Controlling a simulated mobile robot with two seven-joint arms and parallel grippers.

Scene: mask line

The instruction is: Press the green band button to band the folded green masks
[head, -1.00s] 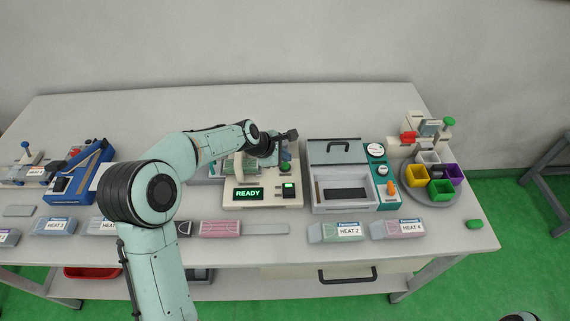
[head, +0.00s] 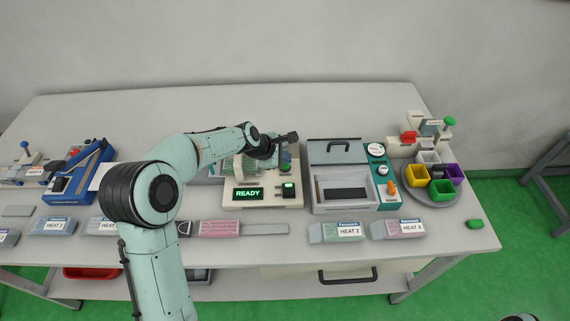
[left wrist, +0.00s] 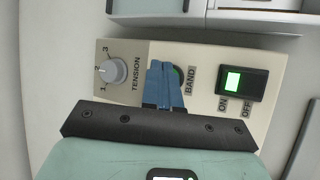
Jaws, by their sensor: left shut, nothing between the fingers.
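The cream banding machine (head: 270,201) stands mid-table with its display (head: 248,193) reading READY. In the head view my left gripper (head: 286,152) is over the right part of the machine. Folded green masks (head: 241,166) show partly behind my arm.
The panel also has a tension knob (left wrist: 112,71) and a lit green ON/OFF switch (left wrist: 233,82). A grey and teal sealer box (head: 326,206) stands close on the right. Packs labelled HEAT (head: 346,231) lie along the front. The table back is clear.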

